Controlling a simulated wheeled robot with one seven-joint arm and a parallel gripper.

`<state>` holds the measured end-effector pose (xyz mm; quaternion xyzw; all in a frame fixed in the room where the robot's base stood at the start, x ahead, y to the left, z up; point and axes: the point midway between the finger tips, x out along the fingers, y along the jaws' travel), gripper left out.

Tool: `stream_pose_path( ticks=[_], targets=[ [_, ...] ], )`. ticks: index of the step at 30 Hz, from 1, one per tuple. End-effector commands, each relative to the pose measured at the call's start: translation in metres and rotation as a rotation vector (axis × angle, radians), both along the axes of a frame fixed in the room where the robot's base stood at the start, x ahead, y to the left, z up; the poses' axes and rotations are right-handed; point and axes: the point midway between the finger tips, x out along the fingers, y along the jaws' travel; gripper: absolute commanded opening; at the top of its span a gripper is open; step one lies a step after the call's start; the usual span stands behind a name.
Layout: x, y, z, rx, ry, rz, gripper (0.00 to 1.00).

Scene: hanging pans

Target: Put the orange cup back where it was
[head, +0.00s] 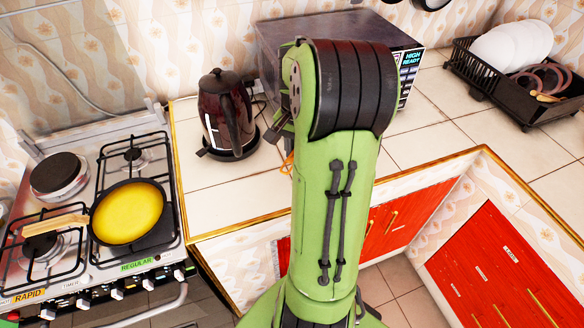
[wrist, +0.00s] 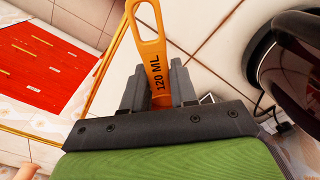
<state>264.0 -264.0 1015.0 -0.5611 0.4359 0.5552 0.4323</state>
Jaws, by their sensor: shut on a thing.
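The orange cup (wrist: 148,45) shows in the wrist view as a flat handle marked "120 ML", with a long hole at its far end. My gripper (wrist: 158,82) is shut on this handle, one dark finger on each side. The cup's bowl is not visible. In the head view, a small orange piece of the cup (head: 288,163) shows at the left edge of my green arm, above the counter by the kettle. My arm hides most of the gripper there. Whether the cup touches the counter cannot be told.
A dark kettle (head: 228,115) stands just left of my arm, and shows at the right in the wrist view (wrist: 300,60). A microwave (head: 408,70) is behind. A yellow pan (head: 130,212) sits on the stove. A dish rack (head: 520,70) is far right. Tiled counter (head: 430,145) is clear between.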

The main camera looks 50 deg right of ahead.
Motion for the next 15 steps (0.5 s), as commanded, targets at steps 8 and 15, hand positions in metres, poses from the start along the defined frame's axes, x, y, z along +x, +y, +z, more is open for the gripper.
stream_pose_path(
  ticks=[8, 15],
  targets=[
    [-0.001, 0.001, -0.059, 0.005, 0.002, -0.001, 0.00],
    [-0.001, 0.001, -0.096, 0.004, 0.003, 0.000, 0.00]
  ],
)
